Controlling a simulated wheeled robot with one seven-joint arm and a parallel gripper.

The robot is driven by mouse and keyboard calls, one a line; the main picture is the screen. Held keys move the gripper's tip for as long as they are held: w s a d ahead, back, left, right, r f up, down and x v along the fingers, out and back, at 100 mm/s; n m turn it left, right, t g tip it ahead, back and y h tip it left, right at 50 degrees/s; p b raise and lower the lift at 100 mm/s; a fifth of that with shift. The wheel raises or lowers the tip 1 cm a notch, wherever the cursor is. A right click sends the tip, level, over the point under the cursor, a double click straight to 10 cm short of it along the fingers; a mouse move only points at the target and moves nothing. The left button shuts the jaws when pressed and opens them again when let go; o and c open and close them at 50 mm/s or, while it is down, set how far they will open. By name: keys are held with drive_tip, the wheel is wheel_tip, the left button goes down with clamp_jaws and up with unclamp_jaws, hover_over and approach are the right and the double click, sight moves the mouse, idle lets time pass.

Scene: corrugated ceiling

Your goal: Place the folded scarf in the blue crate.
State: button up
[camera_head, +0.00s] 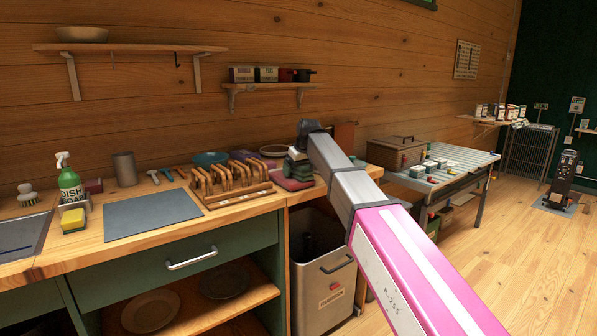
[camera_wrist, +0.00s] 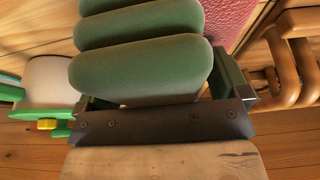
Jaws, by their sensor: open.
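A dark green bundle of thick rounded folds, which looks like the folded scarf (camera_wrist: 140,68), fills the upper middle of the wrist view. In the head view a small grey-green stack (camera_head: 296,160) shows at the counter's right end, partly behind my arm. My gripper (camera_wrist: 165,100) is open, with one finger on each side of the nearest green fold. I cannot tell whether the fingers touch it. In the head view my gripper (camera_head: 299,150) is over that stack, mostly hidden by the arm. I see no blue crate in either view.
A wooden rack (camera_head: 232,183) stands just left of the stack, and a pink-red textured thing (camera_wrist: 228,22) lies beside the green folds. A metal bin (camera_head: 322,285) stands below. A roller table (camera_head: 440,172) with a brown box (camera_head: 395,153) is at right.

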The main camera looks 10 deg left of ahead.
drive_tip(key=c, duration=1)
drive_tip(key=shift+c, duration=0.6)
drive_tip(key=shift+r, duration=0.1)
